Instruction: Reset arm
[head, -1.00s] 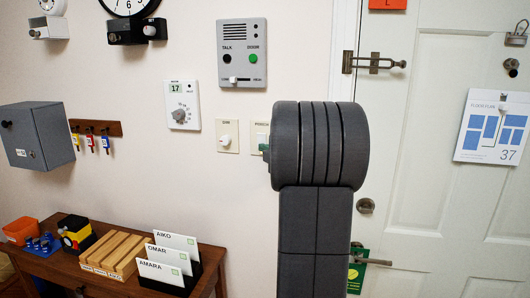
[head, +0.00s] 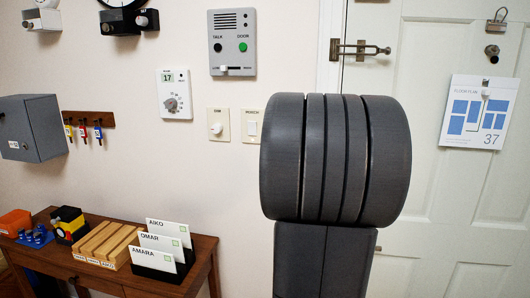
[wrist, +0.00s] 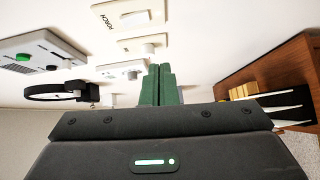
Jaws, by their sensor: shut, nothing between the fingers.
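My arm rises in front of the wall and door in the head view, and its thick grey link hides my gripper there. In the wrist view my gripper (wrist: 157,84) shows as two green fingers pressed together, with nothing between them. They are in front of the wall, near the dimmer and porch switch plates in the picture. The porch switch (head: 251,126) is uncovered in the head view, just left of my arm; its plate, marked PORCH, also shows in the wrist view (wrist: 128,17). I cannot tell the distance from the fingers to the wall.
The dimmer (head: 217,126), thermostat (head: 174,94) and intercom (head: 232,43) are on the wall left of my arm. A wooden table (head: 203,257) with a card holder and wooden rack stands lower left. A grey box (head: 33,128) and key rack (head: 88,119) hang above it. The door (head: 430,190) is at right.

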